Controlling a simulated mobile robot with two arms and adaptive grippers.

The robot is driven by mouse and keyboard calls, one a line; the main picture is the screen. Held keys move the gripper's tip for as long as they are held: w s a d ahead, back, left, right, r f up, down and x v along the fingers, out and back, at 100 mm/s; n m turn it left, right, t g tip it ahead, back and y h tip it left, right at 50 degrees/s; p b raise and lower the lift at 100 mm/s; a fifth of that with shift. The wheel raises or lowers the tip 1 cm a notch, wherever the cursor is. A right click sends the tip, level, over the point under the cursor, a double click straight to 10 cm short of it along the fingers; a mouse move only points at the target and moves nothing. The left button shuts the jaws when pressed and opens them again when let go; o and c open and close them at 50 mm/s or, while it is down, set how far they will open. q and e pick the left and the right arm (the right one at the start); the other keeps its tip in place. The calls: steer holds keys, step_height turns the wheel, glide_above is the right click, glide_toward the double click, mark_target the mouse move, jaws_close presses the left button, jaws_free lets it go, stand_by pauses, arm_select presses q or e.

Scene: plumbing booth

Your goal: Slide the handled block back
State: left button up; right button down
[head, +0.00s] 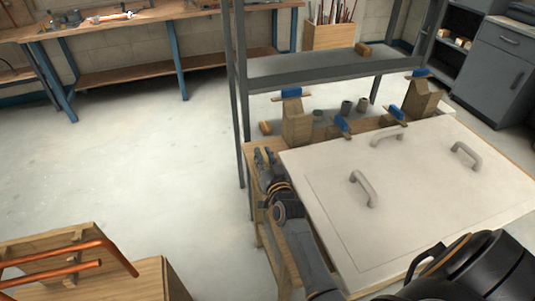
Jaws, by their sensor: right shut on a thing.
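A broad pale slab (430,190) lies flat on the wooden bench. Three pale handles stand on it: one on the left (364,190), one at the back (387,137) and one on the right (465,156). I take this slab with handles as the handled block; no separate block shows clearly. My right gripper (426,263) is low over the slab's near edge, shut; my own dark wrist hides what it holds. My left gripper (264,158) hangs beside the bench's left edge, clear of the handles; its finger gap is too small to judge.
Wooden blocks with blue-topped parts (297,123) (421,95) and small grey cylinders (346,108) stand behind the slab, below a grey shelf (310,68). Copper pipes (70,258) lie on a wooden stand at lower left. The floor (130,160) at left is clear.

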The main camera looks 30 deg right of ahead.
steer(key=c, duration=1.5)
jaws_free()
steer(key=shift+a, duration=0.2)
steer(key=shift+o, duration=1.4)
steer(key=shift+w+a, duration=0.1)
steer(key=shift+a, duration=0.05)
steer(key=shift+s+f, duration=0.15)
steer(key=shift+s, duration=0.4)
steer(key=v, duration=1.1)
steer(key=shift+a, duration=0.1)
